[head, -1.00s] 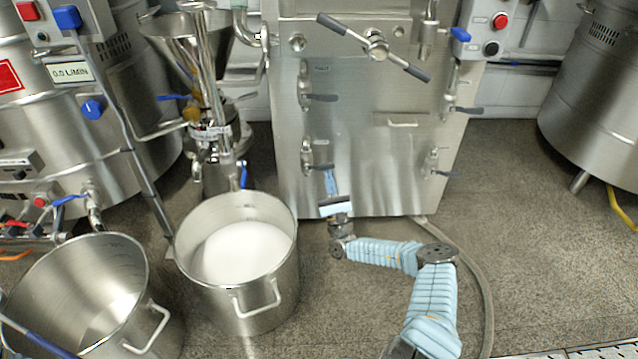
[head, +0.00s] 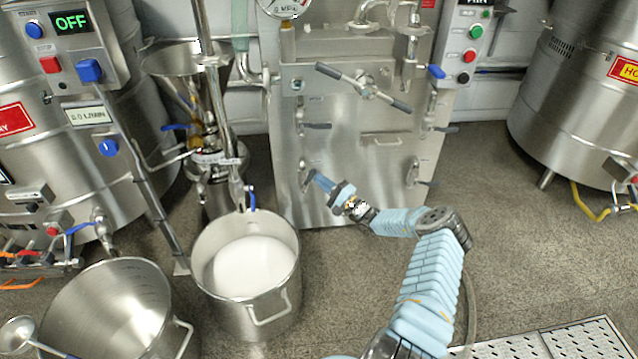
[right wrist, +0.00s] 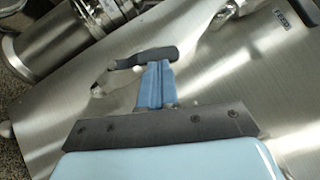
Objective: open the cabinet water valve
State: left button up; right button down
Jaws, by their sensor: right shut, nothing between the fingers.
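The steel cabinet (head: 345,150) stands in the middle of the head view, with several dark-handled lever valves on its front. I cannot tell which one is labelled for water. My right gripper (head: 316,178) is at the lower left valve (head: 303,168), its fingers shut and empty. In the right wrist view the blue fingers (right wrist: 154,82) are together, and their tips are right at the valve's dark handle (right wrist: 146,57). I cannot tell whether they touch it. The gripper hides part of this valve in the head view. My left gripper is out of view.
A steel pot of white material (head: 250,265) stands at the cabinet's front left. An empty pot (head: 110,305) and a ladle (head: 18,335) are at the lower left. A funnel-topped mill (head: 205,150) stands left of the cabinet.

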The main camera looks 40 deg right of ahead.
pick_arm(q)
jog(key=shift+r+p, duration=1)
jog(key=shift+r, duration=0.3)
pick_arm(e)
jog(key=shift+w+a+r+n+g, duration=0.2)
jog(key=shift+w+a+r+n, duration=0.1)
jog(key=shift+a+r, duration=0.15)
jog(key=shift+w+a+r+n+g, duration=0.2)
jog(key=shift+a+r+n, duration=0.1)
jog(key=shift+a+r, duration=0.15)
jog(key=shift+y, duration=0.3)
